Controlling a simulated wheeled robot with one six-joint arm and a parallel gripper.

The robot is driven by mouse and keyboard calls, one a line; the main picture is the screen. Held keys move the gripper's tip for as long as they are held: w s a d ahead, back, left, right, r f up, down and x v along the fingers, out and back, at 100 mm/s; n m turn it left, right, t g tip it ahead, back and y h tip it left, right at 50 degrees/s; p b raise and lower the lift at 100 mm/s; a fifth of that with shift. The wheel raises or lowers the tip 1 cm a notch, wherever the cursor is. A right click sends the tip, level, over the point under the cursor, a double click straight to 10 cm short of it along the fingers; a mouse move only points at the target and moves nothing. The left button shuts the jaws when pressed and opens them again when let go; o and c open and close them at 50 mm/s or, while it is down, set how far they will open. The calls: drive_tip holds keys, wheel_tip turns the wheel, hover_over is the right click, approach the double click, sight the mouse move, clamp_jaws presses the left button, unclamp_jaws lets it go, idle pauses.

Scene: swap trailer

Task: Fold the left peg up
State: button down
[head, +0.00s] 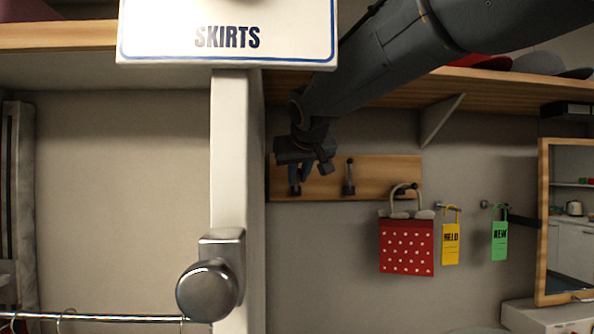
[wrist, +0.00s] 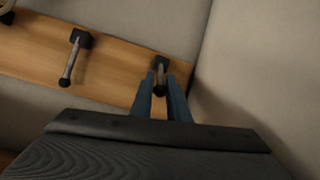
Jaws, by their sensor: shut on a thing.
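The left peg (head: 295,189) is at the left end of the wooden peg board (head: 322,190); my gripper (head: 299,174) largely covers it in the head view. In the wrist view, the left peg (wrist: 160,78) shows between the two blue fingers of my gripper (wrist: 165,92), which is shut on it near its rounded end. The peg is seen nearly end-on there, so its exact tilt is hard to tell. The middle peg (head: 349,177) stands upright from its dark mount and also shows in the wrist view (wrist: 70,62).
A red dotted bag (head: 406,248) hangs from the right peg. Yellow (head: 450,244) and green (head: 499,241) tags hang further right. A wooden shelf (head: 505,84) runs above the board. A white post (head: 228,150) with a metal knob (head: 208,290) stands left of it.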

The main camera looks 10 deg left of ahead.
idle(0.4)
drive_tip(key=c, duration=1.9)
unclamp_jaws()
drive_tip(key=shift+o, duration=0.2)
drive_tip(key=b+v, duration=0.3)
drive_tip(key=v, duration=0.5)
drive_tip(key=shift+w, duration=0.1)
